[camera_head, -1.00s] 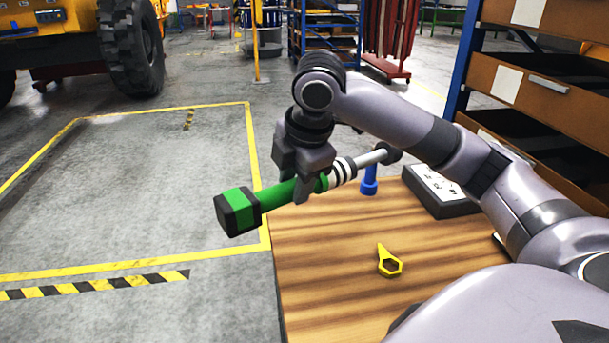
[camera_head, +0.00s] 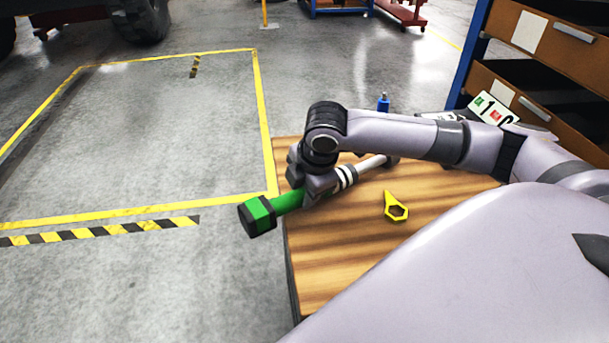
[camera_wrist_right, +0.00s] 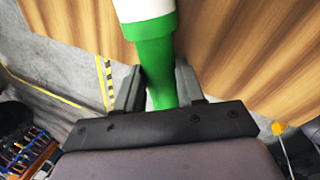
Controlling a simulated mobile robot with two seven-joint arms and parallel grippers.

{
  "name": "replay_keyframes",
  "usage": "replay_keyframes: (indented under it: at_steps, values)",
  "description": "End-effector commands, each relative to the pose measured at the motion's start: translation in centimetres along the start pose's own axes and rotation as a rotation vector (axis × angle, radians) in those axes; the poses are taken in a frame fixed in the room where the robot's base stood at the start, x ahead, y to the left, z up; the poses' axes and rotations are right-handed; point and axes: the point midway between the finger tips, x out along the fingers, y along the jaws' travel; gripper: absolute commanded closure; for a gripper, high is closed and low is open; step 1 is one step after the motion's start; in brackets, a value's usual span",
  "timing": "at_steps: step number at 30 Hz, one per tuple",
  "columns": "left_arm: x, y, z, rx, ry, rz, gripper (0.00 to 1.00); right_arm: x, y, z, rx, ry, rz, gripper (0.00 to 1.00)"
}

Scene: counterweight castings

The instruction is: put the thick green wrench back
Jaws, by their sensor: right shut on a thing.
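The thick green wrench (camera_head: 285,202) has a green handle with a black and green end block, white and dark bands and a pale shaft. My right gripper (camera_head: 308,196) is shut on its green handle, low over the left part of the wooden table (camera_head: 350,255). The block end sticks out past the table's left edge, and the shaft points to the back right. In the right wrist view, the green handle (camera_wrist_right: 160,75) lies between the two fingers (camera_wrist_right: 158,88). I cannot tell whether the wrench touches the table. My left gripper is not in view.
A yellow ring-ended tool (camera_head: 396,208) lies on the table right of the wrench. A blue upright item (camera_head: 383,103) and a display box (camera_head: 493,108) stand at the back. A shelf rack (camera_head: 540,65) stands at the right. Floor inside the yellow lines (camera_head: 262,110) is clear.

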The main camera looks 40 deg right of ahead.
Motion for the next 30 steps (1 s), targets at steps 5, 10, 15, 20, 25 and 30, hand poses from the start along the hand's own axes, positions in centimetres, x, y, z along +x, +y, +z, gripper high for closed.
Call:
replay_keyframes:
  at_steps: [5, 10, 15, 20, 25, 30]
  values:
    - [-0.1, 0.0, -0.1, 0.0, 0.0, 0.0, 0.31, 0.7, 0.0, 0.0, 0.001, 0.002, 0.011, 1.0]
    - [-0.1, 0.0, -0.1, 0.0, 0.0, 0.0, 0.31, 0.7, 0.0, 0.0, 0.001, 0.003, 0.011, 1.0]
    - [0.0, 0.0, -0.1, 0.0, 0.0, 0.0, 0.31, 1.0, -0.3, 0.0, 0.0, 0.0, 0.002, 0.42]
    - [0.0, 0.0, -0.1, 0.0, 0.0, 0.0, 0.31, 1.0, -0.3, 0.0, 0.0, 0.0, 0.002, 0.36]
    - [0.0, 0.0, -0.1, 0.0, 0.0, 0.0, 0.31, 0.9, -0.2, 0.0, 0.0, 0.0, 0.002, 0.36]
    - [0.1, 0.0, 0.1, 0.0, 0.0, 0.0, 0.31, -0.8, -0.2, 0.0, 0.0, 0.001, 0.006, 0.36]
